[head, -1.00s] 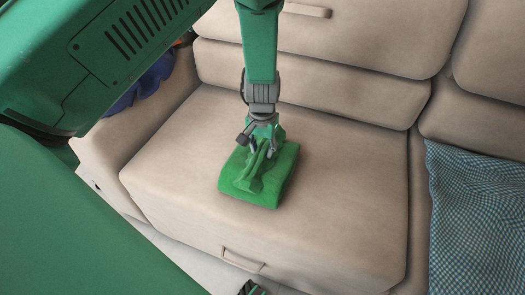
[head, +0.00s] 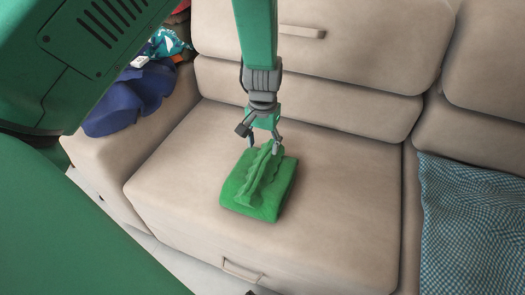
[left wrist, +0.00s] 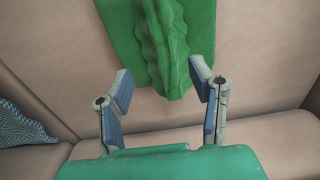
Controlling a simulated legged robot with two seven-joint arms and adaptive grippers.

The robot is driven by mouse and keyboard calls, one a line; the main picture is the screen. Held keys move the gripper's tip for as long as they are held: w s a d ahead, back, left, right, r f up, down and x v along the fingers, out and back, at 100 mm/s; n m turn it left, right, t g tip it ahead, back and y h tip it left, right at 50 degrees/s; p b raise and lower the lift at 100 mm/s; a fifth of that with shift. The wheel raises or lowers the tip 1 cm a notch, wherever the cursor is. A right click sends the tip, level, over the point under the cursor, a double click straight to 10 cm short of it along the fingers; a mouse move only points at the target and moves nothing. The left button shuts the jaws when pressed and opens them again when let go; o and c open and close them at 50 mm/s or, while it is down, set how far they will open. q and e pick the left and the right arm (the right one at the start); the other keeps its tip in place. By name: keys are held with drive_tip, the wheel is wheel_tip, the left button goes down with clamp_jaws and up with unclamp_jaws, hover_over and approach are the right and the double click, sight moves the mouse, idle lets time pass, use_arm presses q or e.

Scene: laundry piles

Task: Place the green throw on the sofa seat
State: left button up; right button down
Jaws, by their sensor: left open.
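The green throw (head: 260,185) lies folded on the beige sofa seat (head: 335,200), with a raised, crumpled ridge along its top. It also shows in the left wrist view (left wrist: 165,40), resting on the seat cushion. My left gripper (head: 264,147) is just above the far end of the throw, pointing down. In the left wrist view its two fingers (left wrist: 162,88) are spread apart, with the ridge in front of them and nothing held between them. My right gripper is not in view.
A blue checked cloth (head: 470,225) lies on the right part of the sofa. Dark blue clothing (head: 130,98) and a patterned teal cloth (head: 168,43) lie at the left armrest. The seat around the throw is bare.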

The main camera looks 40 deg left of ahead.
use_arm(q)
drive_tip(key=shift+m+y, duration=0.4)
drive_tip(key=shift+y, duration=0.3)
drive_tip(key=s+f, duration=0.2)
drive_tip(key=s, duration=0.1)
drive_tip(key=s+a+f, duration=0.1)
drive_tip(key=s+f, duration=0.1)
drive_tip(key=s, duration=0.1)
drive_tip(key=s+a+f, duration=0.1)
drive_tip(key=s+f, duration=0.1)
drive_tip(key=s, duration=0.1)
drive_tip(key=shift+s+p, duration=0.15)
drive_tip(key=shift+p, duration=0.15)
drive_tip(key=shift+m, duration=0.4)
drive_tip(key=s+f, duration=0.2)
drive_tip(key=s, duration=0.1)
drive_tip(key=s+f, duration=0.1)
drive_tip(key=s, duration=0.1)
drive_tip(key=shift+d, duration=0.1)
drive_tip(key=s+d+f, duration=0.1)
drive_tip(key=s+d, duration=0.1)
drive_tip(key=s, duration=0.4)
drive_tip(key=s+d+f+m+h, duration=0.1)
drive_tip(key=s+d, duration=0.1)
drive_tip(key=s, duration=0.5)
drive_tip(key=shift+f+m+t, duration=0.3)
